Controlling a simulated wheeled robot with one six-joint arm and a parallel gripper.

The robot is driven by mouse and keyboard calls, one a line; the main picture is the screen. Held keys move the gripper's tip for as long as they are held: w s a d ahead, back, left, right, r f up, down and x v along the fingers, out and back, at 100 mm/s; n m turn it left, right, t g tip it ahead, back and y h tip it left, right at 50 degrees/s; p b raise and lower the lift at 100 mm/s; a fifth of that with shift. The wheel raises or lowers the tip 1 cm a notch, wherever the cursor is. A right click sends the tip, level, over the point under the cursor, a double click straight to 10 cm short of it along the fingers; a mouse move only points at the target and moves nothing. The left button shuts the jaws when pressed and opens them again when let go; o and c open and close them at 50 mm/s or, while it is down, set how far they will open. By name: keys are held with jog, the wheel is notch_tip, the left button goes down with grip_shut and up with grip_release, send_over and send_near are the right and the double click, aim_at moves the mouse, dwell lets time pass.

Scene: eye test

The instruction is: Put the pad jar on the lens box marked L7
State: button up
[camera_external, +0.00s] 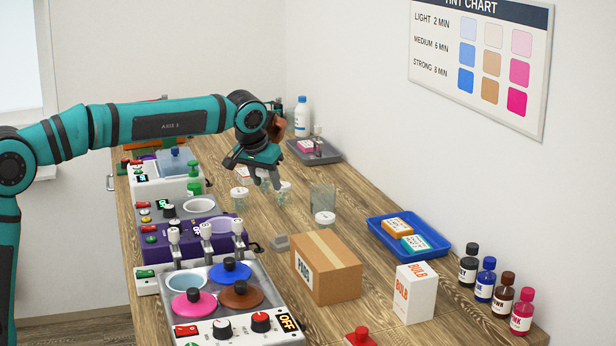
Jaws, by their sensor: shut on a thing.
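My gripper (266,178) is above the middle of the bench, pointing down. It is shut on a small jar with a white lid (262,172), mostly hidden by the fingers. Similar white-lidded jars stand close by, one to the left (240,196) and one to the right (284,190). A clear glass jar (322,194) stands further right, with a white lid (325,217) in front of it. An orange lens box (397,227) and a teal lens box (415,243) lie in the blue tray (437,252). Their marks are too small to read.
A grey tray (327,156) at the back holds a pink box (307,146). A cardboard box (328,268) and a white BULB box (414,294) stand in front. Several dye bottles (485,281) line the right edge. Machines (200,240) fill the left side.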

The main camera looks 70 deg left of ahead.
jog(key=w+a+r+n, duration=0.1)
jog(key=w+a, duration=0.1)
jog(key=a, duration=1.4)
jog(key=w+a+r, duration=0.2)
jog(key=a, duration=1.4)
jog(key=shift+f, duration=4.85)
jog(key=shift+f, duration=0.1)
jog(key=o, duration=1)
jog(key=v, duration=1.2)
jog(key=shift+w, duration=0.25)
jog(key=shift+d, duration=0.15)
